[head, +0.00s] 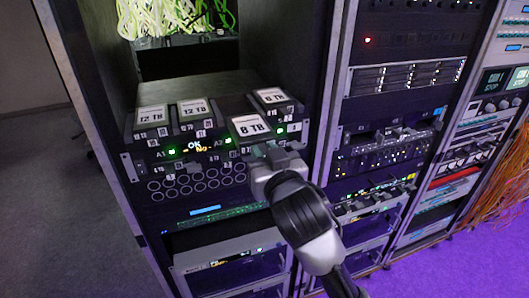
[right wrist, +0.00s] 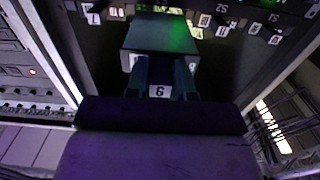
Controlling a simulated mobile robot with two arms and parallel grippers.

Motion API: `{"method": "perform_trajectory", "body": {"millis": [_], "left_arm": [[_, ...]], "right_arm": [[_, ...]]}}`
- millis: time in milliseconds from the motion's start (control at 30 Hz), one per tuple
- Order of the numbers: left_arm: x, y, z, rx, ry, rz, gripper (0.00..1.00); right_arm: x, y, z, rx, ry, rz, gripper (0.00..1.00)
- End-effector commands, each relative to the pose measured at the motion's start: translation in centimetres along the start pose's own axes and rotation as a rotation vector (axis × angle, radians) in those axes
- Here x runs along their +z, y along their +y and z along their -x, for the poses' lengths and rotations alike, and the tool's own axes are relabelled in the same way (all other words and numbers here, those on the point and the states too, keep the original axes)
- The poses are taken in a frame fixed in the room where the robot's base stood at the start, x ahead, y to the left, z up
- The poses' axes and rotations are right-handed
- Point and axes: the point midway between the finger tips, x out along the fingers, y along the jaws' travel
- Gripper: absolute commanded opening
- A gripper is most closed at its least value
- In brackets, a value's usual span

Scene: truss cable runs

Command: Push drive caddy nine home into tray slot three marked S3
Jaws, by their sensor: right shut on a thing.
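Drive caddy nine (head: 250,126) has a white 8 TB label on top and sticks out in front of the other caddies in the tray (head: 130,166). My right gripper (head: 274,156) is shut on its front end. In the right wrist view the caddy (right wrist: 160,38) lies beyond the fingers (right wrist: 162,78), with its number tag (right wrist: 158,92) between them, upside down in the picture. The caddy appears lined up with a bay; how deep it sits, and the S3 mark, I cannot tell clearly. My left gripper is not in view.
Two 12 TB caddies (head: 152,114) (head: 195,109) sit at the left of the tray, and another 8 TB caddy (head: 271,96) sits farther back at the right. Green lights show along the tray front. A rack post (head: 325,110) stands close to the right. Loose orange cables (head: 500,190) hang far right.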

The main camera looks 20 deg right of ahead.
Motion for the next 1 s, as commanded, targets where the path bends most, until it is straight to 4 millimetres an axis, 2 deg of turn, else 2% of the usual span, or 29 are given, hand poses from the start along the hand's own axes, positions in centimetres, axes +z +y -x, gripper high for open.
{"method": "perform_trajectory", "body": {"millis": [633,1000], "left_arm": [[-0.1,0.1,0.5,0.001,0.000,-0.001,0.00],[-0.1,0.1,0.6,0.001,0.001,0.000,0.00]], "right_arm": [[-0.2,-0.1,0.0,0.000,0.004,0.000,0.00],[-0.2,-0.1,-1.1,0.000,0.004,0.000,0.00]]}}
